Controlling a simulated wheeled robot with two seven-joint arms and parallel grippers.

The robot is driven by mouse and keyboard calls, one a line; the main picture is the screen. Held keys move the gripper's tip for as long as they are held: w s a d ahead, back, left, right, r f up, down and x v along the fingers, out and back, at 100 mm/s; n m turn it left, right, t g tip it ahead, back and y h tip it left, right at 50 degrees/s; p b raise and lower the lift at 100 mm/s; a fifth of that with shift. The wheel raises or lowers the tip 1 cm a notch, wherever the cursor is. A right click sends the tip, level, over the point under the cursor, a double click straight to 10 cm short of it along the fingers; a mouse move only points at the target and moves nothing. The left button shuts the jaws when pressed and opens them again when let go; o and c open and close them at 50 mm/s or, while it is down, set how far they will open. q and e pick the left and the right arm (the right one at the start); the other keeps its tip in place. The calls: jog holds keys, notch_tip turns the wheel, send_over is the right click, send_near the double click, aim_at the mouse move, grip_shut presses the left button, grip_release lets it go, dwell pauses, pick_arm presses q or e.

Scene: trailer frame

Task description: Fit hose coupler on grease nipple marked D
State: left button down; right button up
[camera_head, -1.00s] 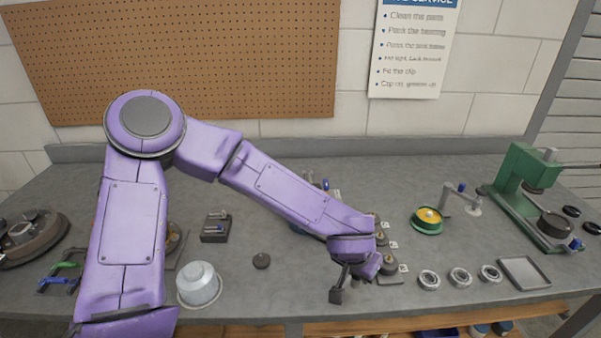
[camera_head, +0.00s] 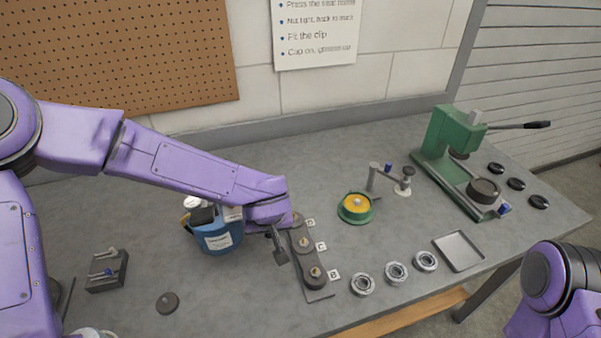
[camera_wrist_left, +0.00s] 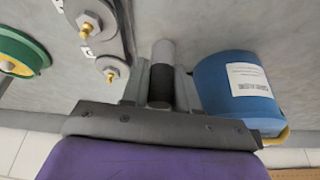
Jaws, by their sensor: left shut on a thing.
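A dark fixture strip (camera_head: 317,293) carries a row of round pads with brass grease nipples, beside tags D (camera_head: 310,222), C (camera_head: 321,246) and B (camera_head: 333,274). My left gripper (camera_head: 278,245) is low at the left of this strip, near the D and C end, and its wrist partly covers the D pad. In the left wrist view it is shut on the hose coupler (camera_wrist_left: 162,52), a cylinder with a light grey end and black band. Two nipples (camera_wrist_left: 112,68) (camera_wrist_left: 88,25) show left of the coupler, apart from it. My right gripper is out of view.
A blue tub (camera_head: 218,238) stands close left of the gripper, also in the wrist view (camera_wrist_left: 238,90). A green dish (camera_head: 356,208), bearing rings (camera_head: 396,272), a tray (camera_head: 459,251) and a green press (camera_head: 450,160) are to the right. The front left has a dark knob (camera_head: 167,302).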

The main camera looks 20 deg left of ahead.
pick_arm(q)
jog(key=n, duration=0.2)
jog(key=r+n+y, duration=0.1)
jog(key=shift+d+g, duration=0.3)
jog(key=w+d+r+m+h+p, duration=0.2)
jog(key=w+r+m+h+p, duration=0.15)
jog(key=m, duration=0.65)
jog(key=w+d+r+m+h+p, duration=0.25)
jog(key=w+m, duration=0.25)
jog(key=m, duration=0.5)
jog(key=shift+n+g+h, duration=0.3)
jog(key=shift+h, duration=0.1)
jog(key=f+b, duration=0.2)
jog(key=a+f+b, duration=0.1)
jog(key=f, duration=0.1)
jog(key=shift+f+b, duration=0.3)
jog(key=shift+b, duration=0.1)
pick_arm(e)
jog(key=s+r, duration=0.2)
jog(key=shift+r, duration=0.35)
